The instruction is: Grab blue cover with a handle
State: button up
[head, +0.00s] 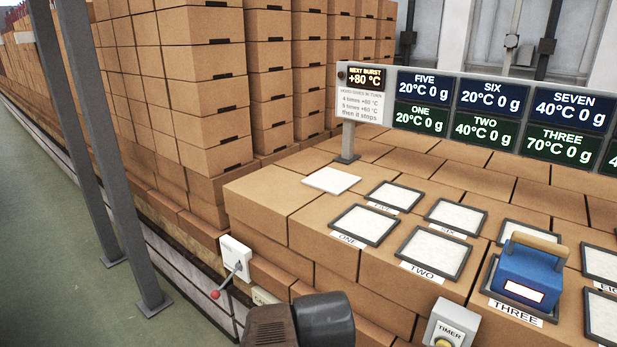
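The blue cover (528,277) sits at the right of the head view, on the framed pad labelled THREE. It is a block with sloping sides, a light wooden handle (540,243) across its top and a white label with a red edge on its front. It hides most of the pad (492,275) under it. A dark rounded part of my arm shows at the bottom centre, well left of the cover and apart from it. My gripper's fingers are not in view.
Framed white pads, ONE (364,225) and TWO (435,252) among them, lie on the brick surface left of the cover. A timer box (450,325) stands at the front edge. A display board (480,105) rises behind. A red-knobbed lever (235,265) and grey posts stand left.

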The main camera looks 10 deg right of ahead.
aim_at(530, 270)
jog(key=z, duration=1.95)
